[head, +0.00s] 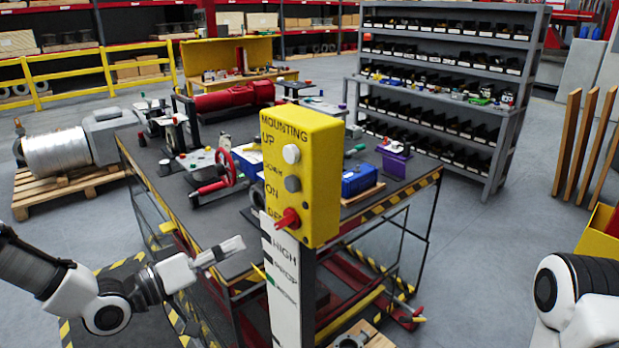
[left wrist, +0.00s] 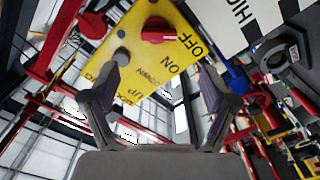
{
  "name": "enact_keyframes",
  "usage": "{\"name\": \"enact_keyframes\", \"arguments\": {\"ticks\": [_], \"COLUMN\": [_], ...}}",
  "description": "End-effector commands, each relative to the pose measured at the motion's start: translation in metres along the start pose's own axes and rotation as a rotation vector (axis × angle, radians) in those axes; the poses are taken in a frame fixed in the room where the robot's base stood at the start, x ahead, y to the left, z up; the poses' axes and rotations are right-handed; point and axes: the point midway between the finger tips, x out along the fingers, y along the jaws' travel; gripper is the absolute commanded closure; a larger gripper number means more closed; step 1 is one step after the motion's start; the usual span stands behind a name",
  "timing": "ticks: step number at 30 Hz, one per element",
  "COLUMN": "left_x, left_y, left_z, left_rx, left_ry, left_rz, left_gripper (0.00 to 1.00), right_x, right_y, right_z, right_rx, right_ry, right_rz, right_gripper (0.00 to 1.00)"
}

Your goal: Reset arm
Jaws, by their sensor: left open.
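My left gripper (head: 220,252) is left of the yellow control box, apart from it, near the front edge of the workbench. In the left wrist view its two fingers (left wrist: 155,100) are spread with nothing between them. The yellow control box (head: 302,175) stands on a post and carries a white button, a grey button and a red switch (head: 288,218). The box (left wrist: 140,60) and the red switch (left wrist: 158,31) also show beyond the fingers in the left wrist view. Part of my right arm shows at the lower right of the head view; its gripper is out of frame.
A dark workbench (head: 240,262) with striped edges holds several valve parts, a red handwheel (head: 226,167) and a blue box (head: 359,179). A grey shelf rack (head: 510,85) stands behind. A spool on a pallet (head: 60,188) is at the left. Floor at the right (head: 490,240) is clear.

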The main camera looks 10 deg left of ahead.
Motion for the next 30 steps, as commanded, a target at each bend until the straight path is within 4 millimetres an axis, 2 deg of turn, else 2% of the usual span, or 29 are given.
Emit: {"name": "enact_keyframes", "arguments": {"ticks": [2,5,8,9,10,12,14,15,17,18,20,24,30], "left_x": [-0.001,0.001,-0.004,-0.010,-0.017,-0.038,-0.063,-0.083,-0.118,-0.142,-0.175,-0.207,-0.210], "left_y": [-0.011,-0.034,-0.065,-0.079,-0.089,-0.110,-0.125,-0.134,-0.144,-0.148,-0.154,-0.164,-0.164], "left_z": [0.016,0.067,0.146,0.181,0.206,0.263,0.309,0.339,0.377,0.398,0.412,0.401,0.401], "left_rx": [-0.017,-0.038,-0.090,-0.116,-0.132,-0.154,-0.158,-0.151,-0.126,-0.101,-0.049,0.014,0.045], "left_ry": [-0.028,-0.146,-0.325,-0.399,-0.454,-0.581,-0.695,-0.774,-0.895,-0.973,-1.069,-1.136,-1.169], "left_rz": [-0.020,-0.071,-0.172,-0.233,-0.283,-0.406,-0.517,-0.594,-0.711,-0.791,-0.909,-1.066,-1.053], "left_gripper": [0.15,0.15,0.15,0.15,0.15,0.15,0.15,0.15,0.15,0.15,0.15,0.15,0.15], "right_x": [0.002,0.006,0.010,0.012,0.013,0.016,0.018,0.019,0.021,0.022,0.022,0.021,0.021], "right_y": [0.000,0.000,0.000,0.000,0.000,0.000,0.000,0.000,0.000,0.000,0.000,0.000,0.000], "right_z": [0.000,0.000,0.000,0.000,0.000,0.000,0.000,0.000,0.000,0.000,0.000,0.000,0.000], "right_rx": [0.000,0.000,0.000,0.000,0.000,0.000,0.000,0.000,0.000,0.000,0.000,0.000,0.000], "right_ry": [0.000,0.000,0.000,0.000,0.000,0.000,0.000,0.000,0.000,0.000,0.000,0.000,0.000], "right_rz": [0.000,0.000,0.000,0.000,0.000,0.000,0.000,0.000,0.000,0.000,0.000,0.000,0.000], "right_gripper": [0.60,0.60,0.60,0.60,0.60,0.60,0.60,0.60,0.60,0.60,0.60,0.60,0.60]}}
